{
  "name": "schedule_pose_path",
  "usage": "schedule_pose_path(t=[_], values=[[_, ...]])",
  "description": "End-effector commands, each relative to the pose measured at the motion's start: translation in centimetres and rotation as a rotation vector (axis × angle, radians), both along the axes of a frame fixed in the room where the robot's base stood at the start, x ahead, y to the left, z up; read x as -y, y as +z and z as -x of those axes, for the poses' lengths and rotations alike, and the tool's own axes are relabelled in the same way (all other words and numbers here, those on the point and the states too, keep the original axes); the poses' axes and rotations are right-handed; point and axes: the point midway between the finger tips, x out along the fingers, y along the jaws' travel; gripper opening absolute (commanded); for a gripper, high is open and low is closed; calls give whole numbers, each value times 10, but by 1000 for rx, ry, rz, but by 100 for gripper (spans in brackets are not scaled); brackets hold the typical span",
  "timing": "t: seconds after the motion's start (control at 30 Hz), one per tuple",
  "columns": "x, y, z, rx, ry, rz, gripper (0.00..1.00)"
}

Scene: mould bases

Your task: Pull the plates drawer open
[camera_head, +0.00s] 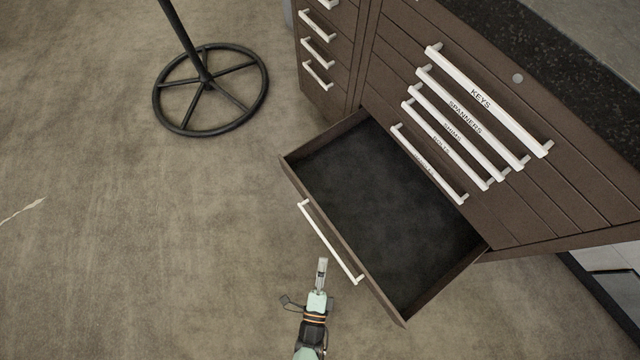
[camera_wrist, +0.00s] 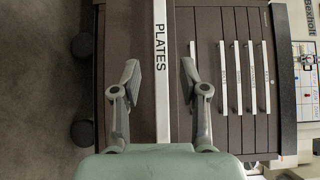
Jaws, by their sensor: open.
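The plates drawer (camera_head: 400,225) stands pulled well out of the brown cabinet in the head view, and its dark inside looks empty. Its long white handle (camera_head: 325,238) runs along the front. In the wrist view, the white handle (camera_wrist: 162,110) bears the word PLATES and lies between my two fingers. My gripper (camera_head: 322,262) is in front of the handle, near its middle. In the wrist view, my gripper (camera_wrist: 160,78) is open, with one finger on each side of the handle and a gap on both sides. I cannot tell how far the fingertips reach past it.
Several shut drawers with white handles, including KEYS (camera_head: 490,100) and SPANNERS (camera_head: 473,118), are above the open drawer. A narrower drawer stack (camera_head: 328,45) stands to the left. A black wheel-shaped stand base (camera_head: 210,90) is on the floor. Floor at left is mostly clear.

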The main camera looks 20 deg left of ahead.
Motion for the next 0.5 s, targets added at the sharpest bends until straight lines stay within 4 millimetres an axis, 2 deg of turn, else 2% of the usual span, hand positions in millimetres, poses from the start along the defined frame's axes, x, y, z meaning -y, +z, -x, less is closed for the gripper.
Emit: schedule_pose_path(t=[0.03,0.1,0.3,0.5], values=[[3,0,14,-2,-6,1,44],[4,0,30,-1,-6,0,44],[5,1,45,3,-4,2,44],[4,1,49,1,0,0,44]])
